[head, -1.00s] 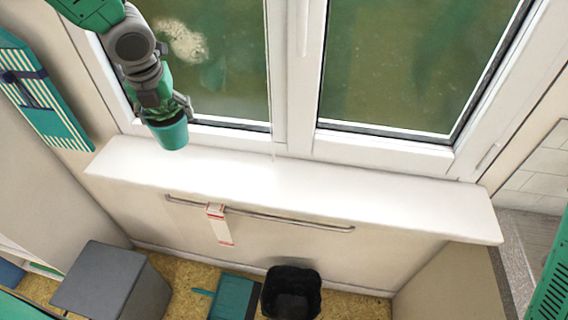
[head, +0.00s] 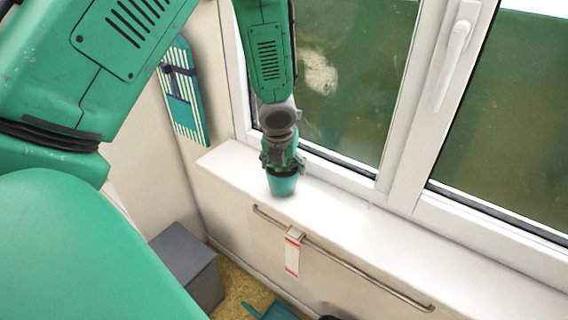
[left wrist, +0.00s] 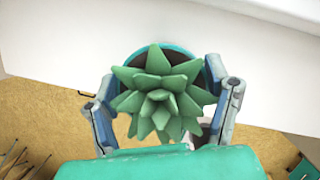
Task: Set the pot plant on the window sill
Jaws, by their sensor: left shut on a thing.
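The pot plant is a green spiky succulent in a teal pot (head: 283,185), held upright at the left part of the white window sill (head: 330,213). I cannot tell whether its base touches the sill or hangs just above it. My left gripper (head: 281,164) comes from above and is shut on the pot. In the left wrist view the succulent (left wrist: 160,98) fills the middle, with the gripper's fingers on both sides of the pot rim (left wrist: 160,51). The lower pot is hidden there. My right gripper is not in view.
The window (head: 340,80) stands close behind the sill. A rail (head: 350,262) with a red-and-white tag (head: 293,252) runs below the sill's front edge. A grey box (head: 190,270) stands on the floor at the lower left. The sill to the right is clear.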

